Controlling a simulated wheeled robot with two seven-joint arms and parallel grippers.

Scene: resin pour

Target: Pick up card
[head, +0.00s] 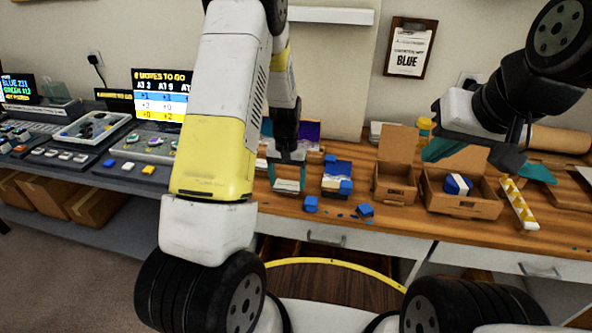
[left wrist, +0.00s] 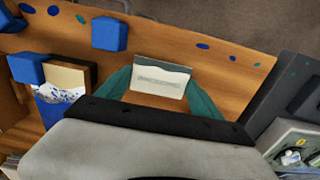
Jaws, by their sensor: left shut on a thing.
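The card (left wrist: 160,77) is a small pale rectangle with a grey printed line and a darker upper strip. In the left wrist view it sits between the two teal fingers of my left gripper (left wrist: 160,92), which is shut on it. In the head view the card (head: 287,186) shows below my left gripper (head: 288,172), at the left part of the wooden bench. I cannot tell whether it touches the bench. My right gripper (head: 490,161) is at the right, above the open cardboard boxes, with its teal fingers apart and nothing seen between them.
Blue blocks (head: 311,204) and blue chips lie near the bench's front edge. A blue-and-white packet (head: 336,178) stands right of the card. A yellow-patterned strip (head: 519,204) lies further right. Control panels (head: 141,160) are at left.

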